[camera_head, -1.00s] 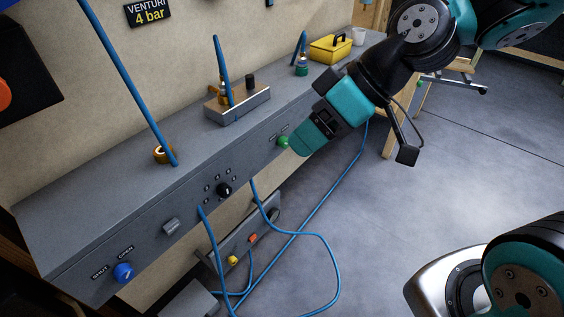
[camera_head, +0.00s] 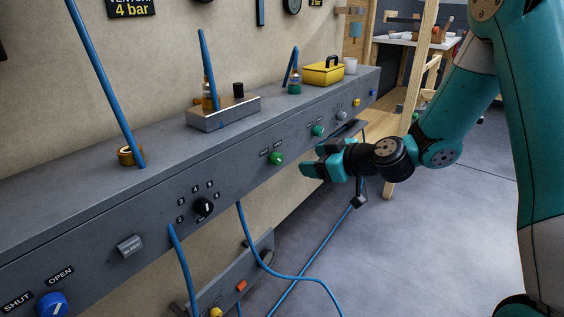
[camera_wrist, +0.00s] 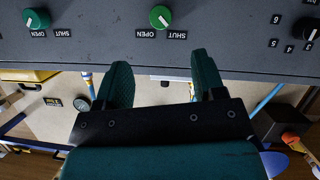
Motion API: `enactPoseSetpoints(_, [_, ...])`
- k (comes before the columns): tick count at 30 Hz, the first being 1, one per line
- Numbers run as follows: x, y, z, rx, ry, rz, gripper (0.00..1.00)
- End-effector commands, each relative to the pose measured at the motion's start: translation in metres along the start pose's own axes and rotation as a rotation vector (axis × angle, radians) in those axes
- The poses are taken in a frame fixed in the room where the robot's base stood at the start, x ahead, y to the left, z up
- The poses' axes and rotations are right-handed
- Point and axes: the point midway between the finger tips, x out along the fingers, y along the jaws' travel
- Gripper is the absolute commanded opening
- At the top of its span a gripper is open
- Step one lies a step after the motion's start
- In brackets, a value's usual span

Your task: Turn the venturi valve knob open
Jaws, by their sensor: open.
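Several knobs sit on the grey bench front, and I cannot tell from the pictures which is the venturi valve's. A green knob (camera_head: 276,158) with SHUT and OPEN labels is near my gripper (camera_head: 305,169), just left of the fingertips. In the wrist view, upside down, this green knob (camera_wrist: 160,17) is ahead, between and beyond the two open fingers (camera_wrist: 160,68). Its white pointer appears to lean toward SHUT. The fingers are empty and apart from it. A second green knob (camera_head: 318,131) is farther right, also in the wrist view at left (camera_wrist: 36,18). A blue knob (camera_head: 52,305) with SHUT and OPEN labels is at lower left.
A black numbered dial (camera_head: 204,207) and a grey button (camera_head: 130,245) are left along the panel. Blue hoses (camera_head: 302,278) hang below the bench front. A yellow box (camera_head: 324,72) stands on top. Open floor lies to the right.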

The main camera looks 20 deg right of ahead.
Motion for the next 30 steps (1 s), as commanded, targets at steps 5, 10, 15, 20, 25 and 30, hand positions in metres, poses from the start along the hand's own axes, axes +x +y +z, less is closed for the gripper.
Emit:
enactPoseSetpoints(5, [0.044, -0.002, 0.0, -0.002, 0.001, -0.005, 0.63])
enactPoseSetpoints(10, [0.08, -0.002, 0.0, -0.002, 0.0, -0.005, 0.63])
enactPoseSetpoints(15, [0.105, -0.001, 0.001, -0.001, 0.0, -0.003, 0.63])
enactPoseSetpoints(20, [0.115, -0.001, 0.001, 0.0, -0.001, -0.002, 0.63])
enactPoseSetpoints(25, [0.117, 0.0, 0.0, 0.001, -0.001, -0.001, 0.63])
enactPoseSetpoints(30, [0.117, 0.0, 0.0, 0.001, -0.001, -0.001, 0.54])
